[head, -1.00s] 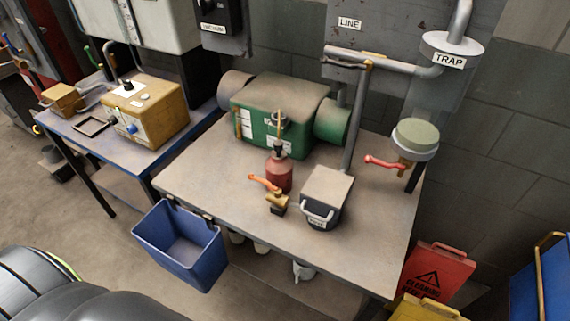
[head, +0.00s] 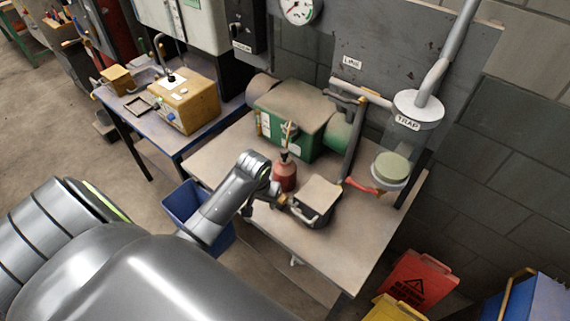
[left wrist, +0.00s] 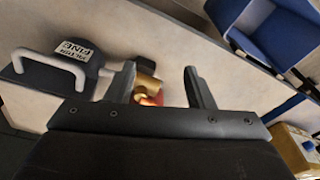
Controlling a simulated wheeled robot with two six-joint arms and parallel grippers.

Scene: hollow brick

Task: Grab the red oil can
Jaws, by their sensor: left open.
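The red oil can (head: 285,177) stands upright on the workbench (head: 335,238) in the head view, with a thin spout on top. My left gripper (head: 272,189) is just in front of it, at its lower left; whether they touch cannot be told. In the left wrist view the left gripper (left wrist: 160,78) is open. My right gripper is not in view.
A grey box with a white handle (head: 318,197) stands just right of the can, and a green machine (head: 291,118) behind it. The bench's front right is clear.

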